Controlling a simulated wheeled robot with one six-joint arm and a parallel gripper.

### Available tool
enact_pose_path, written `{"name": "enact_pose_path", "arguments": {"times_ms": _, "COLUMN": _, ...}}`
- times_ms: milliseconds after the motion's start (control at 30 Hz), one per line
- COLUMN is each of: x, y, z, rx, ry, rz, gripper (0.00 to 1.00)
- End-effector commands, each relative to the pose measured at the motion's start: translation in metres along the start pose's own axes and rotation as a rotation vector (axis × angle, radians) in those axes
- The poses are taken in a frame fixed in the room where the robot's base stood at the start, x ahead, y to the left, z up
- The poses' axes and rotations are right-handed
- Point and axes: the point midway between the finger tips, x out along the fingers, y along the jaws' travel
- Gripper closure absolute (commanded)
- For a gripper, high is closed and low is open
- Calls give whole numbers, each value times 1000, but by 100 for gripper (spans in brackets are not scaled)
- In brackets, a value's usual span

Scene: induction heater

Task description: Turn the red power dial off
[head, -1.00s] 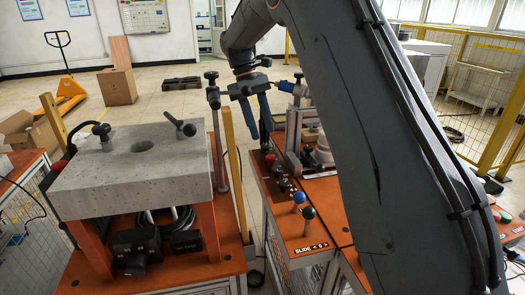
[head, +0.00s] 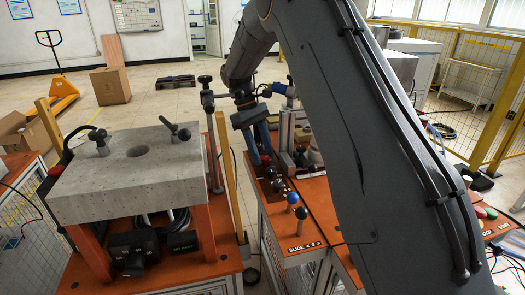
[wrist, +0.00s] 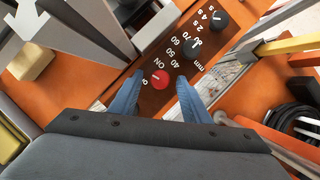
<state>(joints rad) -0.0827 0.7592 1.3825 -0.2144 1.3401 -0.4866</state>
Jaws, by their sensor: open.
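The red dial (wrist: 160,79) sits on a dark panel strip in the wrist view, with the labels 0 and ON beside it. Its pointer is too small to read surely. My gripper (wrist: 160,88) is open, with its two blue fingers on either side of the dial in the picture. I cannot tell whether they touch it or how high above it they are. In the head view my gripper (head: 262,158) points down at the far part of the orange control bench (head: 285,225). The red dial is not clearly visible there.
Two black dials, one near (wrist: 192,48) and one farther (wrist: 219,18), follow the red dial along the strip. Blue (head: 292,198) and black (head: 301,213) knobs stand nearer on the bench. A concrete block (head: 125,175) on an orange stand is at left.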

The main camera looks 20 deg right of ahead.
Motion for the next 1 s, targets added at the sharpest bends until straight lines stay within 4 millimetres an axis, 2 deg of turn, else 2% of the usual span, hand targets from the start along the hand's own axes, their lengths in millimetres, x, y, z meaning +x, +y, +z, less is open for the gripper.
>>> {"name": "enact_pose_path", "arguments": {"times_ms": 67, "x": 0, "y": 0, "z": 0, "rx": 0, "ry": 0, "rz": 0, "gripper": 57}}
{"name": "enact_pose_path", "arguments": {"times_ms": 300, "x": 0, "y": 0, "z": 0, "rx": 0, "ry": 0, "rz": 0, "gripper": 97}}
{"name": "enact_pose_path", "arguments": {"times_ms": 667, "x": -1, "y": -2, "z": 0, "rx": -61, "ry": 0, "rz": 25, "gripper": 98}}
{"name": "enact_pose_path", "arguments": {"times_ms": 1000, "x": -2, "y": -4, "z": 1, "rx": -270, "ry": 0, "rz": 112, "gripper": 98}}
